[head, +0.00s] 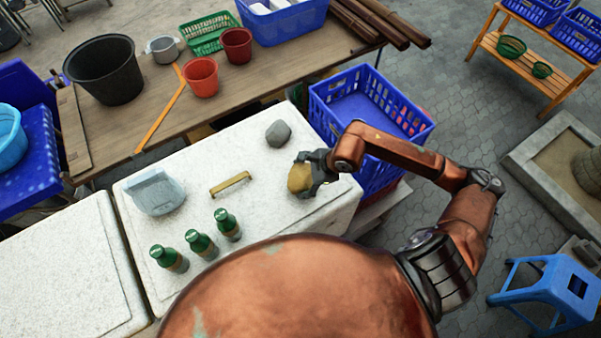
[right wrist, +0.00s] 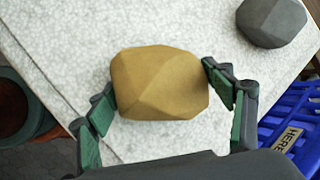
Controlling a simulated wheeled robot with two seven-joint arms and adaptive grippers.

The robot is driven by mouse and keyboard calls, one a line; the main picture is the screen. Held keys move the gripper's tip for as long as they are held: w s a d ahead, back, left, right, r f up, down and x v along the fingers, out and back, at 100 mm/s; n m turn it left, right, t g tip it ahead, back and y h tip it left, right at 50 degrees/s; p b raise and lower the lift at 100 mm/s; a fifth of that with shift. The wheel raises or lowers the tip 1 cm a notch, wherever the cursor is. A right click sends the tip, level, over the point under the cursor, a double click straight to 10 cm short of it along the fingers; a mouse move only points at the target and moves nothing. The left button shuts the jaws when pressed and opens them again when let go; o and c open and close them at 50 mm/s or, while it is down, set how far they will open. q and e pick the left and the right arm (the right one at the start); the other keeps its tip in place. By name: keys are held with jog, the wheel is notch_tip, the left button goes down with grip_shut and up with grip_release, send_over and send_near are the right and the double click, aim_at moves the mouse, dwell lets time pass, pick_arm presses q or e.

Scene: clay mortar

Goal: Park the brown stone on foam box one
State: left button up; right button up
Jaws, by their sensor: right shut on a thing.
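The brown stone (head: 299,179) is a faceted, tan-brown lump at the right end of the right-hand white foam box (head: 200,172). My right gripper (head: 304,176) is shut on it; in the right wrist view the stone (right wrist: 160,84) sits between the two green-padded fingers. I cannot tell whether the stone touches the box top or hangs just above it. A second white foam box (head: 55,268) stands to the left. No marking tells me which box is number one. My left gripper is not in view.
On the right-hand box are a grey stone (head: 278,133), a yellow bar-like handle (head: 230,184), a clear grey container (head: 156,192) and several green-capped bottles (head: 200,244). A blue crate (head: 372,105) stands just beyond its right end. The left box top is bare.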

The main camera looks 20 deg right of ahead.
jog(key=shift+w, duration=0.1)
jog(key=o, duration=2.1)
jog(key=shift+b+v, duration=1.15)
jog(key=shift+v, duration=4.9)
